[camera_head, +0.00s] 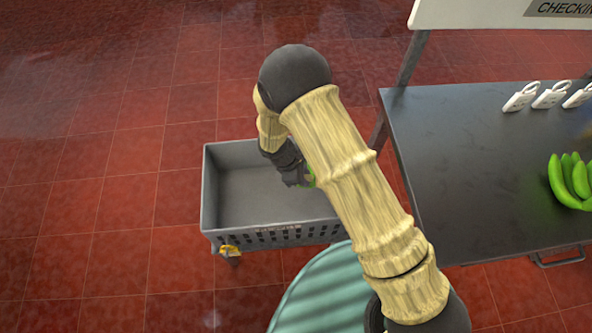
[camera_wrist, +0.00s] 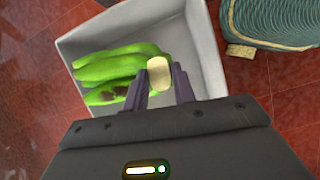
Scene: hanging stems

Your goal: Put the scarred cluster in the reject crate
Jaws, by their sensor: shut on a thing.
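The scarred cluster (camera_wrist: 112,70) is a bunch of green bananas with dark brown patches, seen in the wrist view. My gripper (camera_wrist: 158,84) is shut on its pale stem end. The cluster shows over the inside of the grey crate (camera_wrist: 202,50); I cannot tell whether it touches the floor of the crate. In the head view my gripper (camera_head: 293,174) reaches down into the crate (camera_head: 228,200), and only a sliver of green shows beside it. My arm hides the crate's right part.
A dark table (camera_head: 470,170) stands at the right, holding another green banana cluster (camera_head: 570,180) and several white tags (camera_head: 551,95). A sign (camera_head: 500,14) stands above its back edge. A ridged teal object (camera_head: 325,290) is in front of the crate. Red tiled floor is open at the left.

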